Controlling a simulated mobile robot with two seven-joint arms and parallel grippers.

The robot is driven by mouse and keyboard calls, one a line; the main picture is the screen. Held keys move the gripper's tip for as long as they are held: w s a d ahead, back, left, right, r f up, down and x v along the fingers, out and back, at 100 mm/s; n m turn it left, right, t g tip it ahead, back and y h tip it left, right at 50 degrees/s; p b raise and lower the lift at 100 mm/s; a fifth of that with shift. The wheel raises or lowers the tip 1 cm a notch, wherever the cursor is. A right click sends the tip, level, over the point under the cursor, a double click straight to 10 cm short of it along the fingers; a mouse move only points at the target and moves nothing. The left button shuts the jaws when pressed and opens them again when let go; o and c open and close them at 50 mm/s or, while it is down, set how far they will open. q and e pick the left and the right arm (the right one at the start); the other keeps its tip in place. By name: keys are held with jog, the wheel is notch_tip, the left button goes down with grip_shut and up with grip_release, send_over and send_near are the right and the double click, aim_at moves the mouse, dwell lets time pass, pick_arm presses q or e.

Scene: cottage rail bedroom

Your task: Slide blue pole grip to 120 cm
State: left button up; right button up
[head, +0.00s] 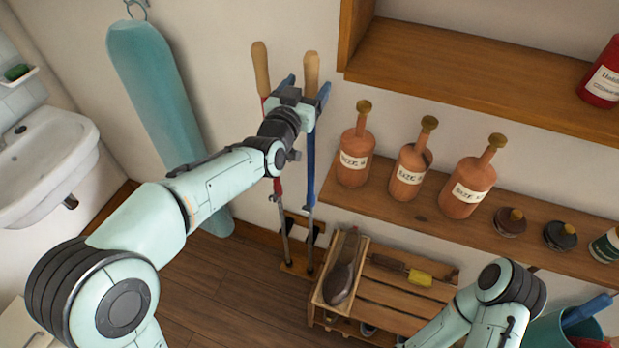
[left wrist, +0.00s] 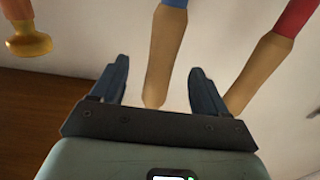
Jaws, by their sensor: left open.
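The blue pole (head: 310,170) stands against the wall, its lower end at a small wooden stand. Its tan cork grip (head: 311,68) rises above my left gripper (head: 307,90). The gripper is open, with one blue finger on each side of the grip. The red pole, also with a cork grip (head: 260,65), stands just left and shows in the left wrist view (left wrist: 262,68). I cannot read any length marks. My right gripper is out of view.
A shelf (head: 430,210) with several brown bottles is close right of the poles. A slatted rack (head: 395,297) with a shoe and brush stands below. An ironing board (head: 155,95) hangs left, beside a sink (head: 45,165).

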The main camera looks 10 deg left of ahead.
pick_arm(q)
jog(key=shift+s+a, duration=0.2)
jog(key=shift+s, duration=0.6)
jog(key=s, duration=0.2)
jog(key=s+a, duration=0.1)
jog(key=s, duration=0.1)
jog(key=shift+s, duration=0.35)
